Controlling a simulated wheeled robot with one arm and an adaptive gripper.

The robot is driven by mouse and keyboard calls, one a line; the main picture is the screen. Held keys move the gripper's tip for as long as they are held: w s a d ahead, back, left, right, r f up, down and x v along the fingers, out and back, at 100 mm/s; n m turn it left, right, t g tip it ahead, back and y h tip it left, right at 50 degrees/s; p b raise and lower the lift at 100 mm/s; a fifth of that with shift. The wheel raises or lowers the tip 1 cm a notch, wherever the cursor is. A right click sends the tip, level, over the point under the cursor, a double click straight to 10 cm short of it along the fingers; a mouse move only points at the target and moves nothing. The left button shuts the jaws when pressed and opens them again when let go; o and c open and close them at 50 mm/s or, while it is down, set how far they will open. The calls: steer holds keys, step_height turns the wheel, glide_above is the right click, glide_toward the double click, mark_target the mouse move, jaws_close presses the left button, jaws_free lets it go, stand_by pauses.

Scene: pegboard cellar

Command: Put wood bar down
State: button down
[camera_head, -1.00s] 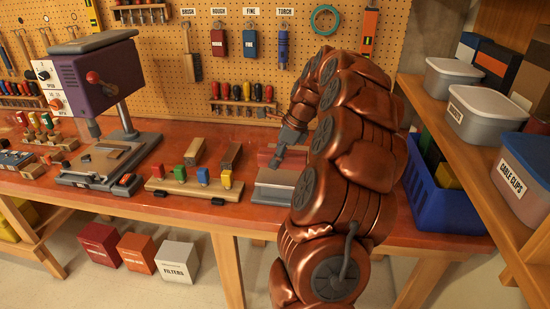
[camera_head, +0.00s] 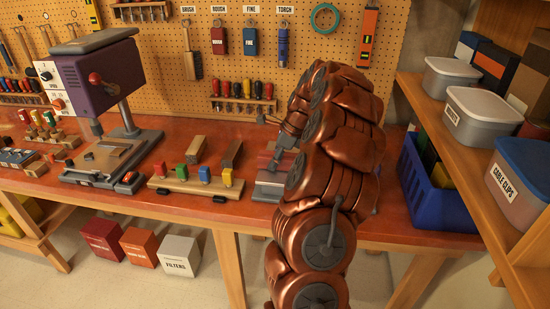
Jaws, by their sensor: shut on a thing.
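My gripper (camera_head: 276,157) is at the end of my copper arm, low over the bench by the grey and maroon fixture. It is small in view and partly covered by my arm. It is shut, but the piece between its fingers cannot be made out. Two wood bars lie on the bench left of the gripper: a lighter one (camera_head: 195,150) and a darker one (camera_head: 232,153). In front of them is a wooden rack (camera_head: 182,186) with red, green, blue and yellow clamps.
The grey and maroon fixture (camera_head: 268,190) is partly hidden by my arm. A purple drill press (camera_head: 98,75) stands at left. A blue bin (camera_head: 435,200) and a shelf with lidded tubs (camera_head: 480,118) are at right. Tools hang on the pegboard behind.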

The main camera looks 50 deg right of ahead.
mark_target(290, 157)
steer(key=shift+f, duration=0.3)
steer(key=c, duration=0.6)
jaws_free()
steer(key=shift+r, duration=0.15)
steer(key=shift+r, duration=0.2)
steer(key=b+v, duration=0.3)
steer(key=v, duration=0.9)
steer(key=shift+b, duration=0.35)
steer(key=shift+a, duration=0.1)
